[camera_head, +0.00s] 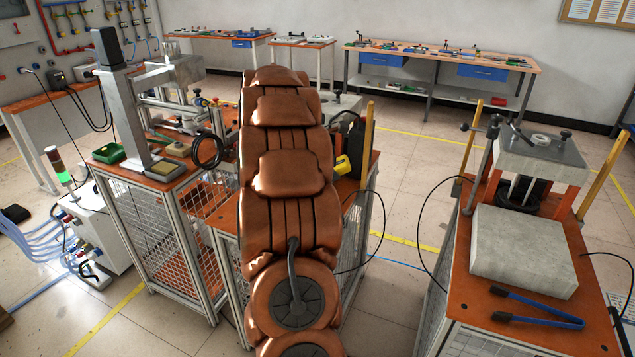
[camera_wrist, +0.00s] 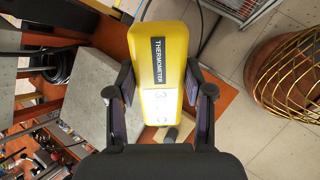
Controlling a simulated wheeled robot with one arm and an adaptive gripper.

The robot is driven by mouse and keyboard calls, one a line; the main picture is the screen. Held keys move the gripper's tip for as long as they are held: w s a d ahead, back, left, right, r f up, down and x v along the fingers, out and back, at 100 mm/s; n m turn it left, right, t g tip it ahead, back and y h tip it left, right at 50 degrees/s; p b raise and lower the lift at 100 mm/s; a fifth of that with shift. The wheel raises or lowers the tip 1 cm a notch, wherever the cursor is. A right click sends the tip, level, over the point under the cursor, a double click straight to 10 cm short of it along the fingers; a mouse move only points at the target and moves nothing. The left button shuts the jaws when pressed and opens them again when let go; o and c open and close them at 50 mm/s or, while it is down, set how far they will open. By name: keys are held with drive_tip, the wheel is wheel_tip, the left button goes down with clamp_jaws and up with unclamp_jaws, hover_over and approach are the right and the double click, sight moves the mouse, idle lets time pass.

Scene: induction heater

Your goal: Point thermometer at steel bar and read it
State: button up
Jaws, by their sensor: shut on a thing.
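The yellow thermometer (camera_wrist: 160,60) is held between the two fingers of my gripper (camera_wrist: 159,82) in the wrist view. Its label reads THERMOMETER, and its lit white display shows a 3 and a C, with the rest of the reading unclear. In the head view a yellow part of the thermometer (camera_head: 342,165) shows just right of my arm; most of the gripper is hidden there. A small dark grey cylinder (camera_wrist: 171,134), possibly the steel bar, lies by a tan block below the thermometer in the wrist view. I cannot confirm that it is the bar.
A grey slab (camera_wrist: 88,118) lies left of the gripper on the orange bench top. On the right bench stand a press (camera_head: 540,150), a grey block (camera_head: 525,250) and blue tongs (camera_head: 537,308). A left bench holds a tall fixture (camera_head: 120,105). Clear floor lies between the benches.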

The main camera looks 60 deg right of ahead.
wheel_tip(320, 180, up, 3)
drive_tip(key=shift+p, duration=0.6)
drive_tip(key=shift+f, duration=0.15)
idle(0.3)
